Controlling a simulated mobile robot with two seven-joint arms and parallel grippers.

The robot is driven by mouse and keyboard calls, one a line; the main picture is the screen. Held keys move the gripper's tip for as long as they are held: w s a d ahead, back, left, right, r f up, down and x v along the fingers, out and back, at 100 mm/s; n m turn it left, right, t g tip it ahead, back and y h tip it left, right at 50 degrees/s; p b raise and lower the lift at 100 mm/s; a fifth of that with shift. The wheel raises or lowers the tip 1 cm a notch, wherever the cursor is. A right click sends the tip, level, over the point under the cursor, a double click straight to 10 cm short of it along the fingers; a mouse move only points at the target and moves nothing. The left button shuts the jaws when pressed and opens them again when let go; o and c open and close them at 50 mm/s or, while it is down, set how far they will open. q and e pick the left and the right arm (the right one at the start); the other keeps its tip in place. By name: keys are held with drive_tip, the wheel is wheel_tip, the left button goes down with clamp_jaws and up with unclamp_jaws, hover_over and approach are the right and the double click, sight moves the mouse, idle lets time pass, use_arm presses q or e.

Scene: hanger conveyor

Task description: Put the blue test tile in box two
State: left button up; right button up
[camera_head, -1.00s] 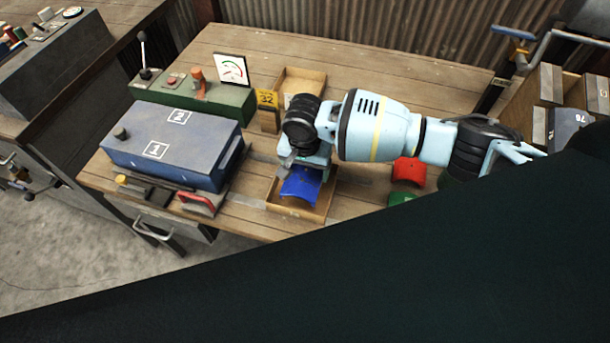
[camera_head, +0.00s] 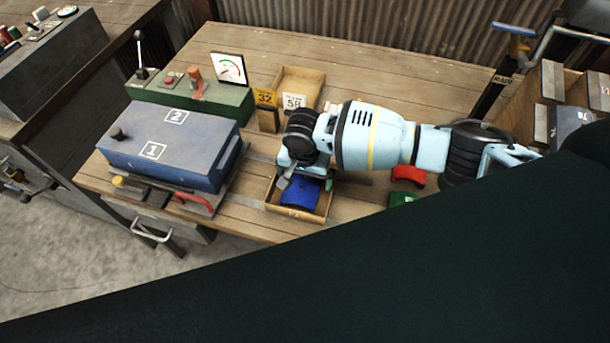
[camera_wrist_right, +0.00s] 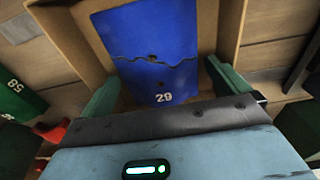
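The blue test tile (camera_head: 300,191) is a curved plate lying in a shallow wooden box (camera_head: 318,214) at the table's front edge. The right wrist view shows the tile (camera_wrist_right: 155,45) with a dark jagged line and the number 29, inside the box (camera_wrist_right: 232,22). A small label on the box front is too small to read. My right gripper (camera_head: 290,180) is over the left part of this box. In the right wrist view its green fingers (camera_wrist_right: 162,84) stand wide apart, with the tile's lower end between them and nothing clamped. My left gripper is not in view.
A second wooden box (camera_head: 313,78) stands behind, near a white 58 card (camera_head: 293,102) and a yellow 32 sign (camera_head: 265,98). A blue machine (camera_head: 165,150) marked 1 and 2 is at left. Red (camera_head: 409,174) and green (camera_head: 401,199) tiles lie right, partly covered.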

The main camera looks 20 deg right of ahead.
sight(304, 181)
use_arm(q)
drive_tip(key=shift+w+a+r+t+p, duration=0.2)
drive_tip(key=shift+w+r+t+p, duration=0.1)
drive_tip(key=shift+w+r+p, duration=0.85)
use_arm(e)
wheel_tip(304, 181, up, 12)
drive_tip(key=shift+s+a, duration=0.25)
drive_tip(key=shift+s, duration=0.15)
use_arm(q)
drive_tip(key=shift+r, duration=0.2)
use_arm(e)
drive_tip(key=shift+r, duration=0.1)
